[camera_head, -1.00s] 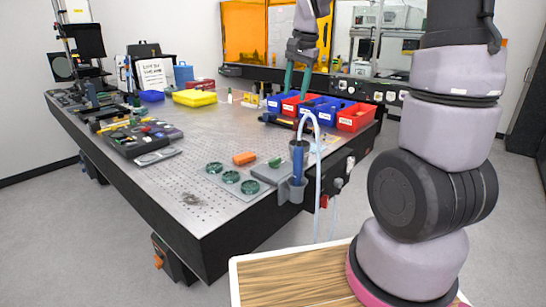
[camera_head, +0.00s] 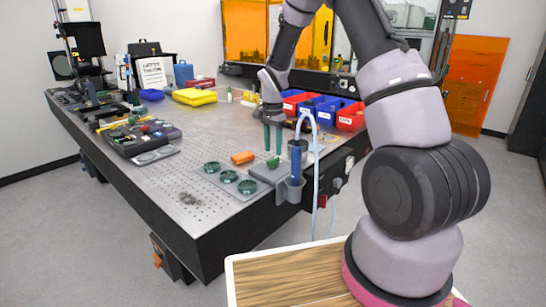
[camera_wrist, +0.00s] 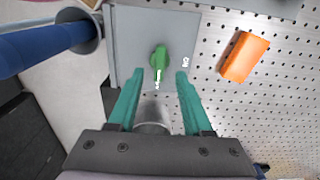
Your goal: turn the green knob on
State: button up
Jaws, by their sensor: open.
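The green knob (camera_wrist: 159,62) sits on a grey plate (camera_wrist: 128,42) in the wrist view, with a white pointer mark toward my gripper. A white label, seemingly "ON", is printed to the right of the knob. In the head view the knob (camera_head: 272,162) shows small near the table's right edge. My gripper (camera_wrist: 154,78) is open, with its two teal fingers on either side of the knob's near end and apart from it. In the head view my gripper (camera_head: 273,150) points down over the plate. Nothing is between the fingers that I can see as held.
A blue cylinder (camera_wrist: 40,50) in a grey holder stands close left of the plate, with a pale hose in the head view. An orange block (camera_wrist: 244,56) lies right of the plate on the perforated table. Green round parts (camera_head: 229,176) and red and blue bins (camera_head: 350,117) are nearby.

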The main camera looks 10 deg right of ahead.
aim_at(273, 159)
jog(key=shift+f, duration=2)
grip_shut()
